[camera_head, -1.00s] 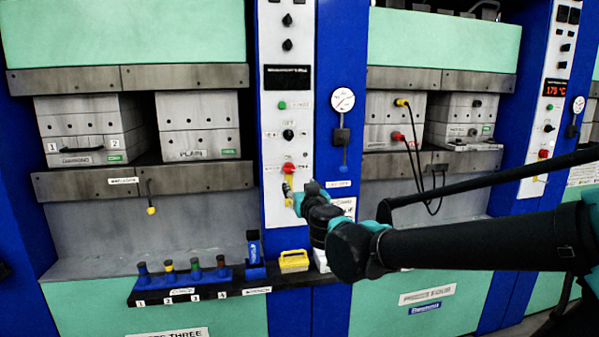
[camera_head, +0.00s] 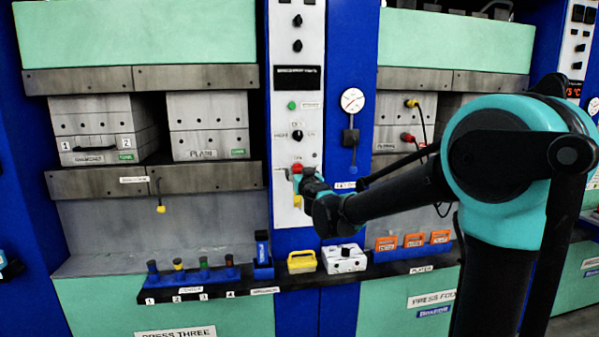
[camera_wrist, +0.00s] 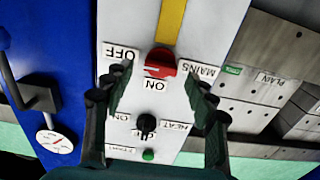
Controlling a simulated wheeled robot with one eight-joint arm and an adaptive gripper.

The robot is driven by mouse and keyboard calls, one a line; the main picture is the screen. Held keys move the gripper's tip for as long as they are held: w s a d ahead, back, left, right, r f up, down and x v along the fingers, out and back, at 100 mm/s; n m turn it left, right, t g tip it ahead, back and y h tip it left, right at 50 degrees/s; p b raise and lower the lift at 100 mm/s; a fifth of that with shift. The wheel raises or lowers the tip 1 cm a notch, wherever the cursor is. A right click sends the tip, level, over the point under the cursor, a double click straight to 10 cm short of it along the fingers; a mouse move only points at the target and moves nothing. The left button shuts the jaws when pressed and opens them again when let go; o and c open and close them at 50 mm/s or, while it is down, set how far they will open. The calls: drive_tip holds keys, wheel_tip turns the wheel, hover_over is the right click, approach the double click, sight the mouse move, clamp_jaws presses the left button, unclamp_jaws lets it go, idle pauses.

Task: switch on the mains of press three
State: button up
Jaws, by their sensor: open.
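The red mains switch (camera_head: 297,168) of press three sits low on the white control panel (camera_head: 290,220), above a yellow strip. In the wrist view, which is upside down, the red switch (camera_wrist: 160,63) has labels OFF, ON and MAINS around it. A pale mark shows on its left part; which label it points to is hard to tell. The panel's display (camera_head: 299,77) is dark. My gripper (camera_head: 302,178) is close in front of the switch. In the wrist view its open fingers (camera_wrist: 158,78) appear on either side of the switch; contact cannot be told.
The black HEAT knob (camera_wrist: 147,124) and a green button (camera_wrist: 148,155) are close by on the panel. Below it, a ledge (camera_head: 350,273) carries a yellow item (camera_head: 301,262), a white box (camera_head: 344,259) and orange items. A gauge (camera_head: 352,101) hangs at right.

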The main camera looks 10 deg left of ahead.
drive_tip(key=shift+x, duration=1.05)
drive_tip(key=c, duration=1.2)
drive_tip(key=shift+o, duration=0.2)
